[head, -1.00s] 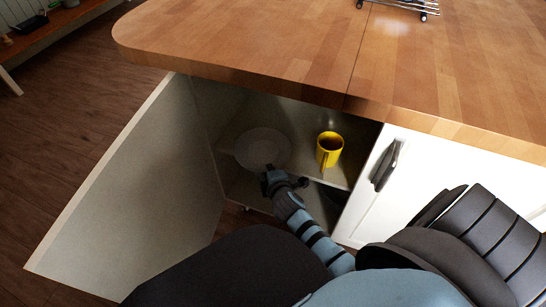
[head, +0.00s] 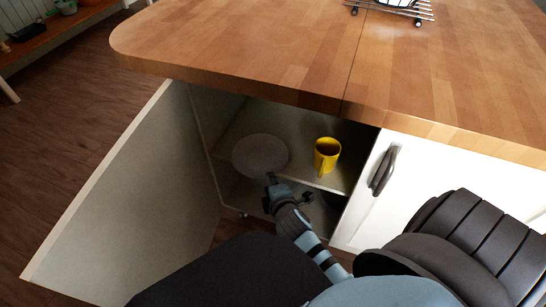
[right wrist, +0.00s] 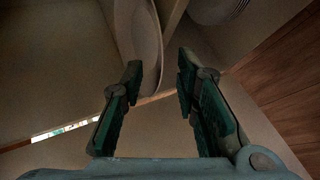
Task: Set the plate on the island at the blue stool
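A pale round plate (head: 260,154) rests on the shelf inside the open cabinet under the island (head: 250,45). In the right wrist view the plate (right wrist: 138,45) shows edge-on, beyond the fingertips and toward the left finger. My right gripper (head: 288,187) is open and empty, just in front of and below the plate's near edge. In the right wrist view both fingers (right wrist: 158,85) are spread apart. My left gripper is not in view. No blue stool is in view.
A yellow mug (head: 327,155) stands on the same shelf, right of the plate. The open cabinet door (head: 130,205) stands at the left, a closed white door (head: 440,195) at the right. A wire rack (head: 400,10) stands on the far countertop; the nearer top is bare.

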